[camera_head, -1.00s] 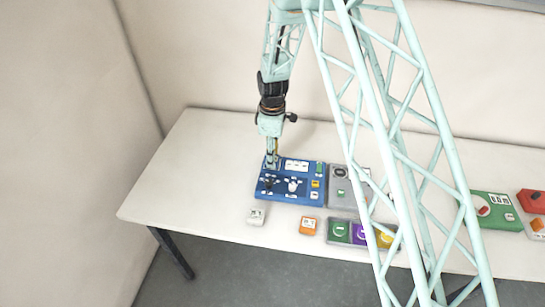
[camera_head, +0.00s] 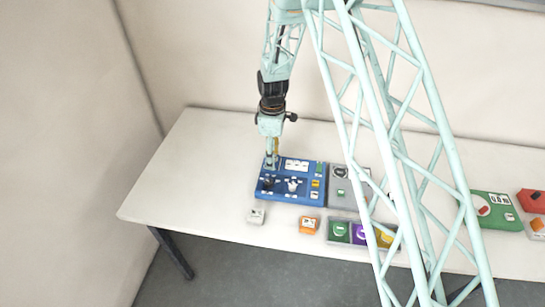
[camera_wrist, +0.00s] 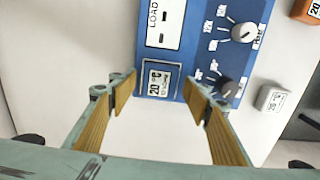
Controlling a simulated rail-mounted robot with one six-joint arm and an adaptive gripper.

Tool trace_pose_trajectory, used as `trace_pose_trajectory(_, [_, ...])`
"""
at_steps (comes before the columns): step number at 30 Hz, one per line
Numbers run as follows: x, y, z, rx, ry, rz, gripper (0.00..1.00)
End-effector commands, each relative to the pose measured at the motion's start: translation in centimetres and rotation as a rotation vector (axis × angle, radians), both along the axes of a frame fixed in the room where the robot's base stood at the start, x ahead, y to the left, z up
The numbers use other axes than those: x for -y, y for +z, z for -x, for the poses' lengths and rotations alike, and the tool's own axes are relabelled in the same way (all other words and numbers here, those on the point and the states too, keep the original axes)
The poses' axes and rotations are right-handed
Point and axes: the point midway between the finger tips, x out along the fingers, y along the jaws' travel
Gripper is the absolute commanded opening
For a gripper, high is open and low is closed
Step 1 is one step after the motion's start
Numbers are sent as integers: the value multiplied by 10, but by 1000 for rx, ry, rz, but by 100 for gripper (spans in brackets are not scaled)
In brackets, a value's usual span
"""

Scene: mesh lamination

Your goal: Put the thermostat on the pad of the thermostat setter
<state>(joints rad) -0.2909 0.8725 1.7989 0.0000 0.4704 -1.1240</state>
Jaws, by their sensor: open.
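The blue thermostat setter (camera_head: 305,199) lies flat on the table's left part, with a LOAD field (camera_wrist: 166,22) and two knobs (camera_wrist: 243,32) (camera_wrist: 228,88). A small square piece with a pale face reading about 20 °C, likely the thermostat (camera_wrist: 158,80), sits at the setter's edge beside the LOAD field. I cannot tell from the frames whether it is loose or how it is seated. My gripper (camera_wrist: 160,105) is open, its two wood-coloured fingers apart on either side of that piece in the wrist view. In the head view my gripper hides this corner.
A white-grey block (camera_head: 256,216) and an orange block (camera_head: 309,225) lie in front of the setter. A grey panel (camera_head: 340,199) stands right of it, with green, purple and yellow blocks (camera_head: 340,231) in front. The table's left end (camera_head: 190,170) is clear.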

Motion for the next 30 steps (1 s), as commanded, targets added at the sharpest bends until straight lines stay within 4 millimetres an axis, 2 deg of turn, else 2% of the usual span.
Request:
trace_pose_trajectory(8, [0,23,-1,2,0,-1,45])
trace_pose_trajectory(30, [0,108,-1,2,0,-1,45])
